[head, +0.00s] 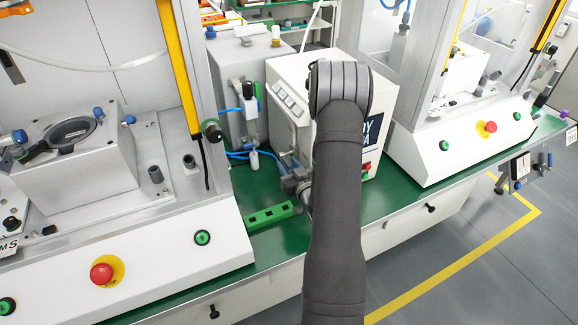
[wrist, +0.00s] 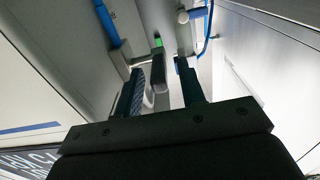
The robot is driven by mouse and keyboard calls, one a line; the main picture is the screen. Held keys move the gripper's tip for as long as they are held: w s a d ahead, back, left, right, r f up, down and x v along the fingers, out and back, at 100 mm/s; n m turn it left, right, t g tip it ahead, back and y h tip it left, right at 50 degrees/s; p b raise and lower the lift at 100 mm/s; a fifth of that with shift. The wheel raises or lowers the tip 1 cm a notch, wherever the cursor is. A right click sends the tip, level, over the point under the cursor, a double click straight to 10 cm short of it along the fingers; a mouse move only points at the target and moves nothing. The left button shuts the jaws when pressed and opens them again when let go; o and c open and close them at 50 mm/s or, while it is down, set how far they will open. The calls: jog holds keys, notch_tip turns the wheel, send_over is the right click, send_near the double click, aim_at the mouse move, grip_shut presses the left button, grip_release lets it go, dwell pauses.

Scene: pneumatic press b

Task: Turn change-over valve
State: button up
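The change-over valve shows in the head view as a small pale fitting with a dark and green top (head: 250,93), with blue tubes, left of the white box. In the wrist view, a dark grey lever-like part (wrist: 158,72), probably of the valve, stands between my gripper's two fingers (wrist: 160,80), with a green spot just behind it. The fingers are apart, with gaps visible on both sides of this part. In the head view my dark arm covers the middle, and my gripper's fingertips cannot be made out.
The white box (head: 290,84) stands close by the valve on the green bench (head: 270,250). A green slotted bar (head: 270,215) lies in front. Blue tubes (wrist: 108,22) run near the fingers. Press stations with red buttons (head: 102,272) flank both sides.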

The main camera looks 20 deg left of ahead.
grip_shut()
jog(key=shift+f, duration=0.1)
jog(key=shift+f+t+y, duration=0.45)
jog(key=shift+t+y, duration=0.05)
jog(key=shift+w+f+t+y, duration=0.1)
jog(key=shift+f+t+y, duration=0.1)
jog(key=shift+t+y, duration=0.3)
